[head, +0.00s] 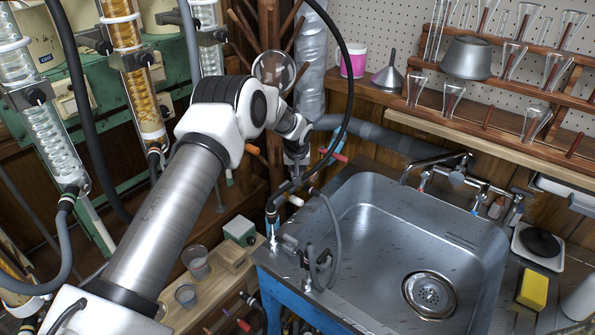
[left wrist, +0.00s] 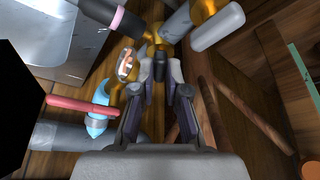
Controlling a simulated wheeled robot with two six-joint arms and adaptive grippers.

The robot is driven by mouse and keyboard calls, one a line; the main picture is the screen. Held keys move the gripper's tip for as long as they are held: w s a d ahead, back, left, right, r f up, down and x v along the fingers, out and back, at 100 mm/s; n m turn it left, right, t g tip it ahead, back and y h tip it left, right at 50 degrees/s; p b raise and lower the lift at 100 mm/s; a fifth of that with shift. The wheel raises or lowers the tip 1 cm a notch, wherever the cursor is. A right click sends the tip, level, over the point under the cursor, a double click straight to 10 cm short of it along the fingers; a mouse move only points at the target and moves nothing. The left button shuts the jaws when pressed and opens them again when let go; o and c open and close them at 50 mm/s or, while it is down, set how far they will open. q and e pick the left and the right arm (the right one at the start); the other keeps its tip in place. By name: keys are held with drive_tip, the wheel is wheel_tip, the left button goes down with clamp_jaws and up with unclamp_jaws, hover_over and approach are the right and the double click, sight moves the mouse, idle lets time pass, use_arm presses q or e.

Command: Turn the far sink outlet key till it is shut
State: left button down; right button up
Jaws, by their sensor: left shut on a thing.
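My left arm reaches in from the left in the head view, and its gripper (head: 297,155) points down behind the sink's (head: 400,215) left back corner. In the left wrist view the gripper (left wrist: 160,75) has its fingers closed around a small dark key (left wrist: 160,58) on a brass fitting (left wrist: 157,35). This appears to be the far sink outlet key; the fingers hide most of it. A red-handled lever (head: 333,155) sits just right of the gripper; it also shows in the left wrist view (left wrist: 80,108). My right gripper is out of view.
Black and grey hoses (head: 325,250) run along the sink's left edge, close to the gripper. A grey drain pipe (head: 375,137) runs behind. A taps assembly (head: 460,175) stands at the sink's back. Glass condensers (head: 125,60) stand at left.

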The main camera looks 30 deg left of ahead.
use_arm(q)
drive_tip(key=shift+m, duration=0.3)
drive_tip(key=shift+a+m+h, duration=0.1)
drive_tip(key=shift+m+h, duration=0.2)
drive_tip(key=shift+m, duration=0.2)
drive_tip(key=shift+f+m+h+b, duration=0.1)
drive_tip(key=shift+m+h+b, duration=0.25)
drive_tip(key=shift+m, duration=0.45)
drive_tip(key=m+h+b, duration=0.1)
drive_tip(key=m+b, duration=0.1)
drive_tip(key=shift+a+f+m+t+b, duration=0.1)
drive_tip(key=shift+m+t+b, duration=0.2)
drive_tip(key=shift+m, duration=0.1)
drive_tip(key=shift+m+h+b, duration=0.25)
drive_tip(key=shift+m+b, duration=0.35)
drive_tip(key=shift+m, duration=0.1)
drive_tip(key=shift+r, duration=0.2)
drive_tip(key=c, duration=1.2)
unclamp_jaws()
